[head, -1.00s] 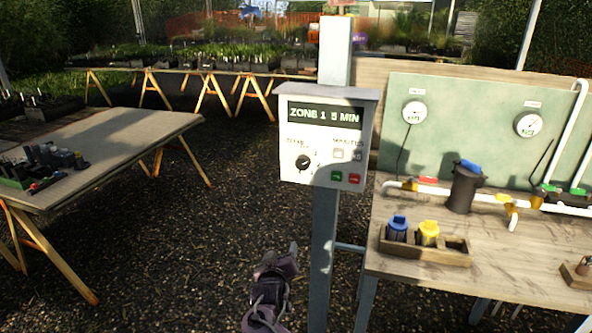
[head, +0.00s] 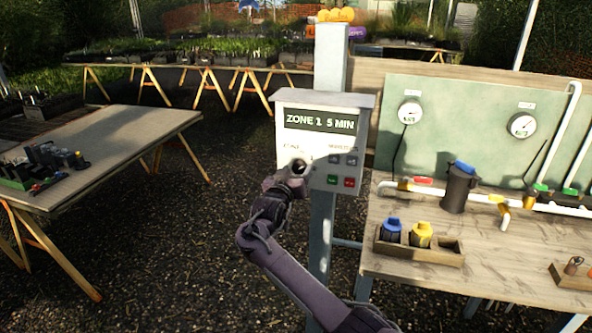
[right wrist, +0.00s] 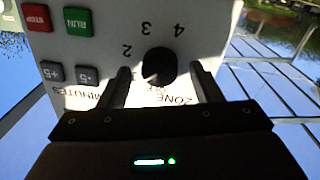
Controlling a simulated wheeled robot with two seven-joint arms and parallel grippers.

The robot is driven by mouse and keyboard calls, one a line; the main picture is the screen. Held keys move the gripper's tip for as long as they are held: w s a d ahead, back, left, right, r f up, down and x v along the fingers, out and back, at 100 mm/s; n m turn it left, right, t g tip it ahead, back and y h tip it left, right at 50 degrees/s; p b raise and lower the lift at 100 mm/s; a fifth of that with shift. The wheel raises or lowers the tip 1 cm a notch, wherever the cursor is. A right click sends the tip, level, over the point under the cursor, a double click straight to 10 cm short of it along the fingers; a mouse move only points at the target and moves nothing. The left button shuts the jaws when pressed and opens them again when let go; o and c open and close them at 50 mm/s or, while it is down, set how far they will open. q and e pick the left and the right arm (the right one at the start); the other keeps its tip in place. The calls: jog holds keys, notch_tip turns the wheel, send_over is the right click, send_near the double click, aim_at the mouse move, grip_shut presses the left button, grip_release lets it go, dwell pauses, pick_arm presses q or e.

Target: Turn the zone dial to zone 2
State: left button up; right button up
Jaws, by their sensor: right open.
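The control box (head: 321,110) is on a grey post, and its display (head: 320,122) reads "ZONE 1 5 MIN". The black zone dial (right wrist: 159,66) shows in the right wrist view, with 2, 3 and 4 marked around it; its white mark lies toward the lower left, near the 1 position. My right gripper (right wrist: 163,85) is open, with one finger on each side of the dial; I cannot tell whether they touch it. In the head view the right gripper (head: 291,176) covers most of the dial. My left gripper is not in view.
Green RUN (right wrist: 77,21) and red STOP (right wrist: 37,17) buttons and grey minute buttons (right wrist: 84,75) sit beside the dial. A workbench (head: 500,262) with pipes, a dark filter housing (head: 458,190) and a holder of coloured caps stands right. Another table (head: 120,150) stands left.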

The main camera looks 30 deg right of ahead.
jog(key=shift+w, duration=0.1)
jog(key=c, duration=1)
jog(key=m+b, duration=0.2)
jog(key=shift+f+b, duration=0.2)
jog(key=shift+b, duration=0.15)
jog(key=m+b, duration=0.3)
jog(key=shift+m, duration=0.3)
jog(key=m+b, duration=0.3)
jog(key=shift+d+r+y, duration=0.1)
jog(key=shift+y, duration=0.2)
jog(key=shift+r+m+b, duration=0.1)
jog(key=shift+m+b, duration=0.4)
